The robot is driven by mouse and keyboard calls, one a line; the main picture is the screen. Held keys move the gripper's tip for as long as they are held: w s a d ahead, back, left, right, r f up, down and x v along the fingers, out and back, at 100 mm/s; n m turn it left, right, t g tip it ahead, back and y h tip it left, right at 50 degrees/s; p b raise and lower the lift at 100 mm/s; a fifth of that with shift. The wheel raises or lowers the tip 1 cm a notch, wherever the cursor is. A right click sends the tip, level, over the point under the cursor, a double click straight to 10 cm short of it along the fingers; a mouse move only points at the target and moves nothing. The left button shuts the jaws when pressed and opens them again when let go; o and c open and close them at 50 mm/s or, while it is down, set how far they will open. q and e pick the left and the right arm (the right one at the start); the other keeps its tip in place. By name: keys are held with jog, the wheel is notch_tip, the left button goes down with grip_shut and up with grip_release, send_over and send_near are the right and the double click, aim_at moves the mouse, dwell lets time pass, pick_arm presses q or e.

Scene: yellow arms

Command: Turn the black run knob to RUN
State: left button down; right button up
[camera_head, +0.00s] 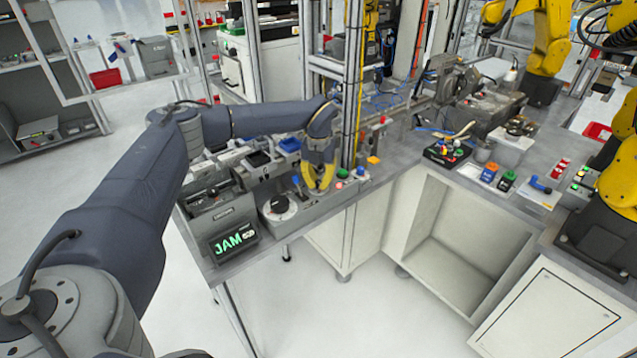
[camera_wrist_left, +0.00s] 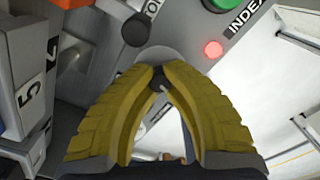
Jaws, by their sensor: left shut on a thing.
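My left gripper (camera_head: 318,188) reaches down to the grey control panel beside the JAM display. In the left wrist view its yellow fingers (camera_wrist_left: 160,76) are closed on a small black knob (camera_wrist_left: 158,82). This knob sits on a round grey plate, and the fingers cover most of it. I take it for the run knob, but no RUN label is readable. Another black knob (camera_wrist_left: 135,30) stands just beyond the fingertips, beside a partly hidden label. My right gripper is not in view.
A green button (camera_wrist_left: 222,3) marked INDEX and a lit red lamp (camera_wrist_left: 213,49) are near the fingers. A screen (camera_head: 234,243) reads JAM. A black-topped white dial (camera_head: 280,206) sits left of the gripper. Grey numbered bins (camera_wrist_left: 28,95) stand close on the left.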

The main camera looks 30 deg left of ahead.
aim_at(319, 182)
pick_arm(q)
jog(key=m, duration=0.5)
jog(key=shift+s, duration=0.1)
jog(key=shift+m, duration=0.3)
dwell(0.4)
jog(key=c, duration=1.2)
grip_release()
notch_tip(319, 182, up, 12)
